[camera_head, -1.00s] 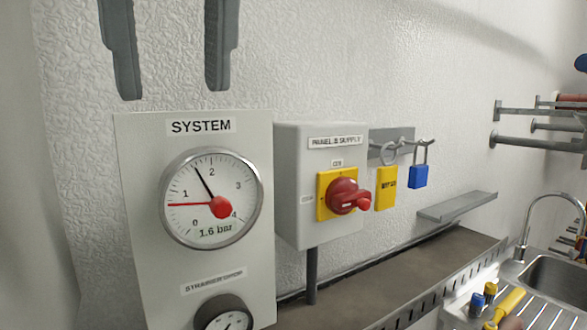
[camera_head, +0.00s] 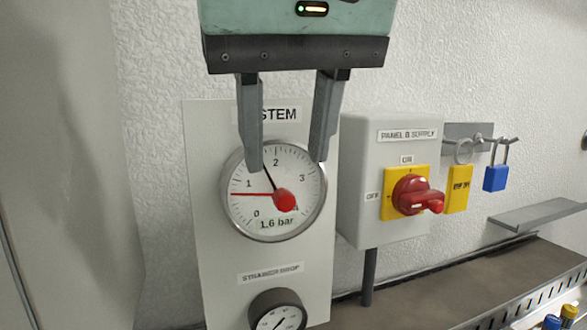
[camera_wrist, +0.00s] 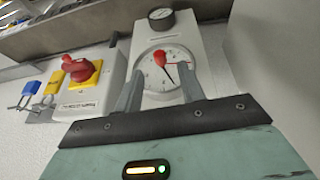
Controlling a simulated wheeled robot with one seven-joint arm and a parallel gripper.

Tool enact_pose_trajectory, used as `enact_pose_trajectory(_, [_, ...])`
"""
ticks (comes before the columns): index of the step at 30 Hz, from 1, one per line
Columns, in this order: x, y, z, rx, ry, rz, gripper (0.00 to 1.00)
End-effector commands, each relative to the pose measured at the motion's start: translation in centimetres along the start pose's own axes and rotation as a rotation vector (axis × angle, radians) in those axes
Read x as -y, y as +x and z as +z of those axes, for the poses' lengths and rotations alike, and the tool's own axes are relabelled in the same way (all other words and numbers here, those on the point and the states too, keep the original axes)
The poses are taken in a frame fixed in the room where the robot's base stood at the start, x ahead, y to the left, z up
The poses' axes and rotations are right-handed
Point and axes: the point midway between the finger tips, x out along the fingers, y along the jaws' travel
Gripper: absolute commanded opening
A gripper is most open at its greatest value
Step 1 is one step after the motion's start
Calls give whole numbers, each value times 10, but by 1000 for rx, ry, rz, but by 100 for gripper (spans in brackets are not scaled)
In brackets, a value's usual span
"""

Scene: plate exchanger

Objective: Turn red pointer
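The SYSTEM gauge (camera_head: 273,225) is a round dial on a pale board, with a black needle a little below 2. Its red pointer (camera_head: 257,195) lies along the left side near 1, with a round red knob (camera_head: 284,201) at lower right of centre. My gripper (camera_head: 291,165) is open and empty, fingers pointing down over the upper part of the dial in the head view. In the wrist view, the red knob (camera_wrist: 160,58) shows between and beyond the open fingers (camera_wrist: 160,88). I cannot tell whether a finger touches the dial.
A grey PANEL B SUPPLY box (camera_head: 361,200) with a red rotary switch (camera_head: 412,195) stands right of the gauge board. A yellow tag (camera_head: 457,190) and blue padlock (camera_head: 495,178) hang beyond it. A smaller STRAINER DROP gauge (camera_head: 277,312) sits below. The wall at left is clear.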

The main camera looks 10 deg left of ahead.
Motion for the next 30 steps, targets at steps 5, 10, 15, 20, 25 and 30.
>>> enact_pose_trajectory(5, [-1,28,0,3,1,2,39])
enact_pose_trajectory(10, [-1,42,0,1,1,1,39])
enact_pose_trajectory(15, [0,46,0,0,1,0,39])
enact_pose_trajectory(20, [0,46,0,0,1,0,39])
enact_pose_trajectory(25, [0,45,0,0,0,0,0])
enact_pose_trajectory(30, [0,45,0,0,2,-2,0])
